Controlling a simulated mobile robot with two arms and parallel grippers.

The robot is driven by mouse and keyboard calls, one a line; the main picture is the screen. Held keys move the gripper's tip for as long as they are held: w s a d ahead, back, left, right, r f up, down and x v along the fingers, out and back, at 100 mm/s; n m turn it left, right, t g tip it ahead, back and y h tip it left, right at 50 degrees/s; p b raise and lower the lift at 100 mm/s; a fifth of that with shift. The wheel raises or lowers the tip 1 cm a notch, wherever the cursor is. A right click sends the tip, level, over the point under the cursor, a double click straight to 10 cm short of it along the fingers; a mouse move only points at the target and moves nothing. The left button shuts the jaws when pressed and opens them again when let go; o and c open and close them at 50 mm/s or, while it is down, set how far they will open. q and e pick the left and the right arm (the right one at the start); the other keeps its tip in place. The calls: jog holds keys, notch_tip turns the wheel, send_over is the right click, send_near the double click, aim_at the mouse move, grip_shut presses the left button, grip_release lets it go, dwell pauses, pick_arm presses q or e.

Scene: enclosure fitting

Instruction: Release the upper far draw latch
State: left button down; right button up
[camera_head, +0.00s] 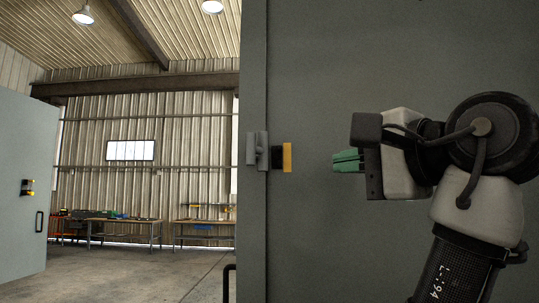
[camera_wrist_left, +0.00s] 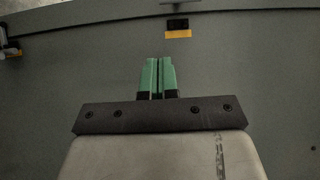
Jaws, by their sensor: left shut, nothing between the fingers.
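A draw latch with a black and yellow lever (camera_head: 281,158) sits on the grey enclosure wall, beside a grey catch piece (camera_head: 257,151) at the wall's vertical edge. My left gripper (camera_head: 334,161) has green fingers, shut and empty, pointing at the lever from the right at about its height, with a clear gap between. In the left wrist view the green fingertips (camera_wrist_left: 158,60) are together, and the black and yellow lever (camera_wrist_left: 177,30) lies ahead of them, slightly right. I cannot tell whether the latch is fastened. My right gripper is not in view.
The enclosure wall (camera_head: 400,60) fills the right of the head view. A grey panel (camera_head: 22,150) with a black and yellow fitting (camera_head: 27,187) and a handle stands at the left. Workbenches (camera_head: 120,222) stand far back. Another fitting (camera_wrist_left: 8,45) shows at the wrist view's upper left.

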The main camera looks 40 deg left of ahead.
pick_arm(q)
jog(key=s+r, duration=0.2)
jog(key=p, duration=0.5)
send_near(264, 157)
jog(key=w+a, duration=0.3)
jog(key=shift+s+a+f+g+p, duration=0.15)
jog(key=shift+s+a+p, duration=0.1)
jog(key=shift+a, duration=0.3)
jog(key=shift+s+a+r+g+p, duration=0.1)
jog(key=shift+s+a+g+p, duration=0.1)
jog(key=shift+a, duration=0.35)
jog(key=shift+s+a+f+p, duration=0.2)
jog(key=shift+s+a+p, duration=0.15)
jog(key=shift+a, duration=0.4)
